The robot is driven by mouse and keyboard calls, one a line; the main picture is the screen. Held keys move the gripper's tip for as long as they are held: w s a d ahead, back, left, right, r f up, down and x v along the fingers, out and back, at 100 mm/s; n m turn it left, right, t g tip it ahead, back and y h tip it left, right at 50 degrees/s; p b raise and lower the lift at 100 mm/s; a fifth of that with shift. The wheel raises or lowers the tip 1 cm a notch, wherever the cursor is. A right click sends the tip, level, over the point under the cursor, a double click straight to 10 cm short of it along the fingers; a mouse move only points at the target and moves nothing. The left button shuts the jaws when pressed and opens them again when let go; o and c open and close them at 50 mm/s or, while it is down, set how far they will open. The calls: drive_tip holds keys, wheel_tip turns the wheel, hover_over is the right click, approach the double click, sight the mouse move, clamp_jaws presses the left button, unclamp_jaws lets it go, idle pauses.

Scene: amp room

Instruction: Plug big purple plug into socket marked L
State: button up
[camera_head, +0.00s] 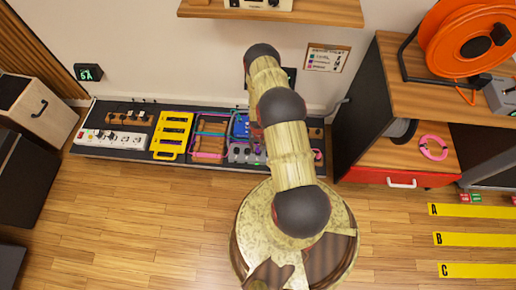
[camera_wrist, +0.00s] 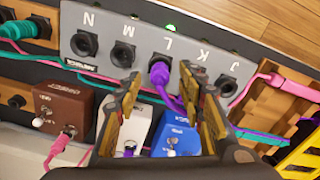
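In the wrist view a grey socket panel (camera_wrist: 105,62) carries upside-down letters N, M, L, K and J. A purple plug (camera_wrist: 160,72) sits at the socket by the letter L, and its purple cable bends down to the right. My gripper (camera_wrist: 161,84) is open, with one finger on each side of the plug's cable. The fingers look apart from the plug, with nothing between them held. The right finger hides the socket by K. I cannot tell how deep the plug sits. In the head view my arm hides the gripper and part of the grey panel (camera_head: 238,154).
A brown pedal (camera_wrist: 62,110), a white pedal (camera_wrist: 138,128) and a blue pedal (camera_wrist: 178,132) stand close by the fingers. A green light (camera_wrist: 171,28) glows behind L. Pink and teal cables run beside the panel. A yellow rack (camera_head: 172,134) and white power strip (camera_head: 108,139) lie left.

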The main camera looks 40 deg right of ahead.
wheel_tip(320, 180, up, 11)
drive_tip(key=shift+f, duration=0.2)
idle(0.8)
drive_tip(key=s+a+r+g+y, duration=0.25)
drive_tip(key=s+a, duration=0.25)
drive_tip(key=s, duration=0.3)
drive_tip(key=a+r+n+h+p, duration=0.1)
drive_tip(key=a+r, duration=0.2)
drive_tip(key=r, duration=0.9)
drive_tip(key=w+a+r+p, duration=0.1)
drive_tip(key=a+r, duration=0.1)
drive_tip(key=r, duration=1)
drive_tip(key=a+r+n+h+p, duration=0.1)
drive_tip(key=a+r, duration=0.2)
drive_tip(key=r, duration=0.9)
drive_tip(key=s+a+r+n+t+p, duration=0.1)
drive_tip(key=a+r, duration=0.3)
drive_tip(key=r, duration=0.7)
drive_tip(key=s+a+r+n+t+p, duration=0.1)
drive_tip(key=s+a+r+t, duration=0.3)
drive_tip(key=r, duration=0.7)
drive_tip(key=s+a+r+n+t+p, duration=0.2)
drive_tip(key=a+r, duration=0.4)
drive_tip(key=r, duration=0.5)
drive_tip(key=shift+s+r+t, duration=0.2)
drive_tip(key=shift+r+t, duration=0.1)
drive_tip(key=shift+t, duration=0.25)
drive_tip(key=shift+h, duration=0.25)
